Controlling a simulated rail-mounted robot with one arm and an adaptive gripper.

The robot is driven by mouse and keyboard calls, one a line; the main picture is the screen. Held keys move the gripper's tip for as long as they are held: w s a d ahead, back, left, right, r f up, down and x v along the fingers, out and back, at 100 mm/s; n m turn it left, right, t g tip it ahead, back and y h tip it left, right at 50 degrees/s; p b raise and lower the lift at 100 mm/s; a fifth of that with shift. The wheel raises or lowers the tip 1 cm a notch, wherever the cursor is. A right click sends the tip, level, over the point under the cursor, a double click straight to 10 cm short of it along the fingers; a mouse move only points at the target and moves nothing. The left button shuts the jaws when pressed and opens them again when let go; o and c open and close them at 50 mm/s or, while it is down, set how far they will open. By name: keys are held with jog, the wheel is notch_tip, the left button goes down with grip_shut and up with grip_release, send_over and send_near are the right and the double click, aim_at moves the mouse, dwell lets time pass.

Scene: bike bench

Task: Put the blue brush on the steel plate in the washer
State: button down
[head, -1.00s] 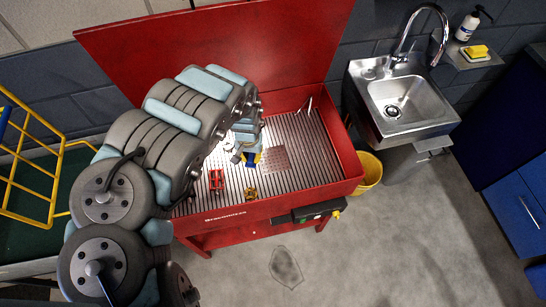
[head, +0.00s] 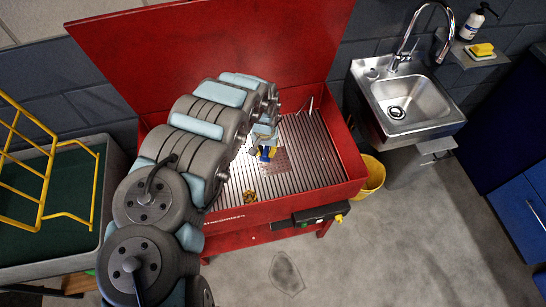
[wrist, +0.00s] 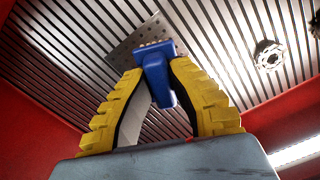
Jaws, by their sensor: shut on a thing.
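My gripper (head: 266,153) has yellow fingers and is shut on the blue brush (wrist: 155,70), whose pale bristles show at its far end in the wrist view. The brush also shows as a small blue patch in the head view (head: 265,157). The perforated steel plate (wrist: 122,50) lies on the slatted floor of the red washer (head: 235,214). The brush overlaps the plate in the wrist view. I cannot tell whether they touch. In the head view the plate (head: 284,161) shows just right of my gripper, partly hidden by it.
A yellowish part (head: 250,196) lies on the slats near the washer's front wall. A round part with a hole (wrist: 268,55) shows in the wrist view. The washer's raised lid (head: 215,45) stands behind. Slats right of the plate are clear. A sink (head: 405,100) stands at the right.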

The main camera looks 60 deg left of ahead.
jog(key=shift+w+a+f+b, duration=0.15)
jog(key=shift+w+f+b, duration=0.05)
jog(key=shift+w+f, duration=0.4)
jog(key=shift+w+a+f+b, duration=0.15)
jog(key=shift+w+f, duration=0.3)
jog(key=shift+f, duration=0.5)
jog(key=shift+w+a+f+b, duration=0.35)
jog(key=shift+w+f, duration=0.15)
jog(key=shift+w, duration=0.15)
jog(key=shift+w+f+b, duration=0.25)
jog(key=shift+f+b, duration=0.05)
jog(key=shift+f, duration=0.3)
jog(key=shift+s+f+b, duration=0.15)
jog(key=shift+f+b, duration=0.35)
jog(key=shift+f, duration=0.75)
jog(key=shift+f, duration=0.15)
jog(key=c, duration=1.1)
grip_release()
jog(key=shift+c, duration=0.2)
